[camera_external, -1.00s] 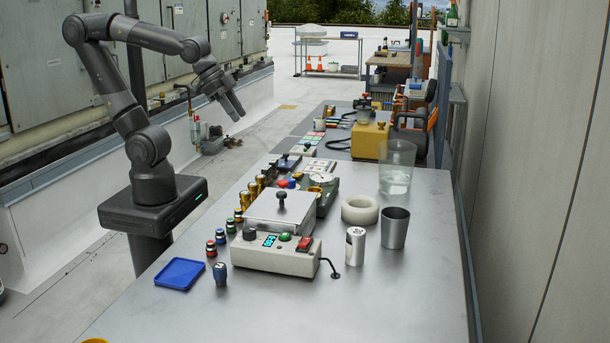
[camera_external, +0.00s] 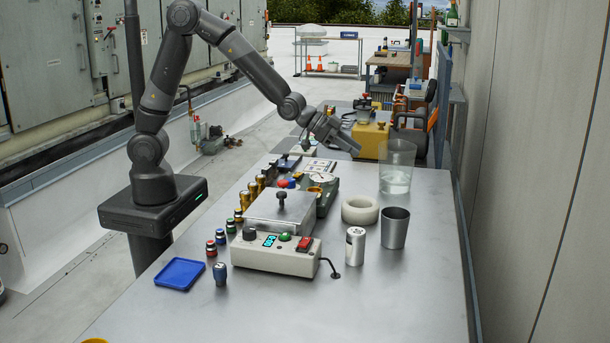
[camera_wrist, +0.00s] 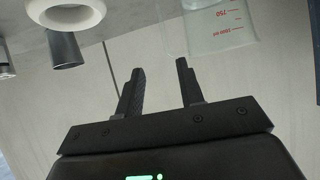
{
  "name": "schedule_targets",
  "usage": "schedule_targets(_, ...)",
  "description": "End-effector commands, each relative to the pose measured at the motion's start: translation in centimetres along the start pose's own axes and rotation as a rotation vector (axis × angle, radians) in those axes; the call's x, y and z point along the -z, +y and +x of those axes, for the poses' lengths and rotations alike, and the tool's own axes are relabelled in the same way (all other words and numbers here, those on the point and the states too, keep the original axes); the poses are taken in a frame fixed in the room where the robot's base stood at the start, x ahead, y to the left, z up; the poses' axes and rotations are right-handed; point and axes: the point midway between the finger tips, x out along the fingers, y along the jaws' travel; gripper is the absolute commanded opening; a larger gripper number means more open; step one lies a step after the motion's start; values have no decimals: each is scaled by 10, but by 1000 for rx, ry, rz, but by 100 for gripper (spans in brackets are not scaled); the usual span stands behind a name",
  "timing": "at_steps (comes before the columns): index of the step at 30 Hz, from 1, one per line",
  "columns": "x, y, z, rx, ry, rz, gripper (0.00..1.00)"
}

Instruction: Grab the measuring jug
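The measuring jug (camera_external: 397,167) is a clear, tall vessel standing upright at the far right of the metal table. In the wrist view the jug (camera_wrist: 217,28) shows at the top, right of centre, with red graduation marks. My gripper (camera_external: 357,152) is in the air to the left of the jug, apart from it. In the wrist view my gripper (camera_wrist: 157,78) has its two fingers spread with nothing between them. The jug lies beyond the fingertips, mostly ahead of the right finger.
A device with a silver lid (camera_external: 280,208) sits left. A yellow box (camera_external: 369,142) stands behind. A wall is at right.

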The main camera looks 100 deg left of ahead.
Motion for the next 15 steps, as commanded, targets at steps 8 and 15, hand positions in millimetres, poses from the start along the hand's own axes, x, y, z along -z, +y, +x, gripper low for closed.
schedule_targets(8, -5, -7, 32, -19, 49, -23, 35)
schedule_targets(15, -3, -6, 63, -20, 49, -23, 35)
